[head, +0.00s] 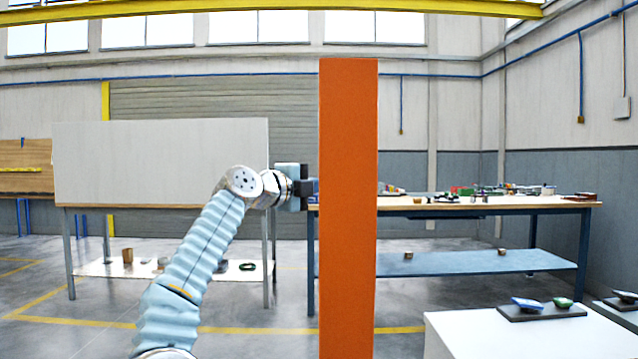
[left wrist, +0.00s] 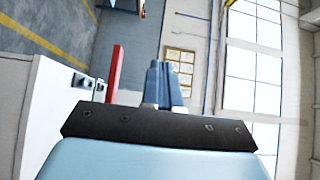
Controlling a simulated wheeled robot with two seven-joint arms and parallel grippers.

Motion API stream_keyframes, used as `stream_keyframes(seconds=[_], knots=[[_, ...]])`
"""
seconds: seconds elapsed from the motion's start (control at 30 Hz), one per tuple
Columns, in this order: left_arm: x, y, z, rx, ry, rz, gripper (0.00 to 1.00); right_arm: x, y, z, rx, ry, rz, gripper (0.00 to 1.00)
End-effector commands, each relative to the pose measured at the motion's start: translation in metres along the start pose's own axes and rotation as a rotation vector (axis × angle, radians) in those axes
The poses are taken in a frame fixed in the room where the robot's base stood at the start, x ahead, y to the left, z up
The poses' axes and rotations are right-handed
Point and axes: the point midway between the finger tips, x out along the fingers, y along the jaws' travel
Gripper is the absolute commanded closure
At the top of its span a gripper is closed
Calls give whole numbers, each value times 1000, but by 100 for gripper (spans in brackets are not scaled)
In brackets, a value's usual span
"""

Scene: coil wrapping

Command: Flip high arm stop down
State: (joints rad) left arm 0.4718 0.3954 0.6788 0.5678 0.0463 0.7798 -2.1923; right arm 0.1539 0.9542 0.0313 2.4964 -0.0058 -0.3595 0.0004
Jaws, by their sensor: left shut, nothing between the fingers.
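A tall orange post (head: 348,210) stands upright in the middle of the head view. My left gripper (head: 313,187) is at the post's left edge, and the post hides what lies behind it. In the left wrist view my left gripper's fingers (left wrist: 164,86) are shut together with nothing between them. A narrow red bar (left wrist: 115,72) stands upright to the left of the fingers, apart from them in the picture. I cannot tell whether this bar is the high arm stop. My right gripper is not in view.
A long workbench (head: 460,211) with tools on it stands behind the post. A white panel table (head: 160,160) is at the left. A white cabinet (head: 530,335) is at the front right. A white box with dark fittings (left wrist: 50,115) shows in the left wrist view.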

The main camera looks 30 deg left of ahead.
Motion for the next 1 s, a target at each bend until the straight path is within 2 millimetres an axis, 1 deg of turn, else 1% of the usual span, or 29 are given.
stream_keyframes(seconds=[0.17, 0.27, 0.37, 0.47, 0.5, 0.7, 0.83, 0.9, 1.0], knots=[[-2, 1, 0, 0, -1, 0, 100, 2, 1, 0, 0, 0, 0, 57], [-9, 3, 1, 1, -2, -1, 100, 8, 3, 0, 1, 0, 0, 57], [-25, 5, 1, 2, -4, -1, 100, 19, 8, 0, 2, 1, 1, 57], [-47, 7, 1, 3, -6, -2, 100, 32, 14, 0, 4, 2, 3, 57], [-57, 7, 0, 3, -4, -2, 100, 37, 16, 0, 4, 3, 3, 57], [-101, 5, 1, 2, -5, -1, 100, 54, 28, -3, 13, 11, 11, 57], [-122, 3, 1, 2, -4, -1, 100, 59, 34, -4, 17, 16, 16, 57], [-130, 2, 0, 1, -2, -1, 100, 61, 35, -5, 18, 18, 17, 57], [-136, 2, 0, 1, -1, 0, 100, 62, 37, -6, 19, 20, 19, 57]])
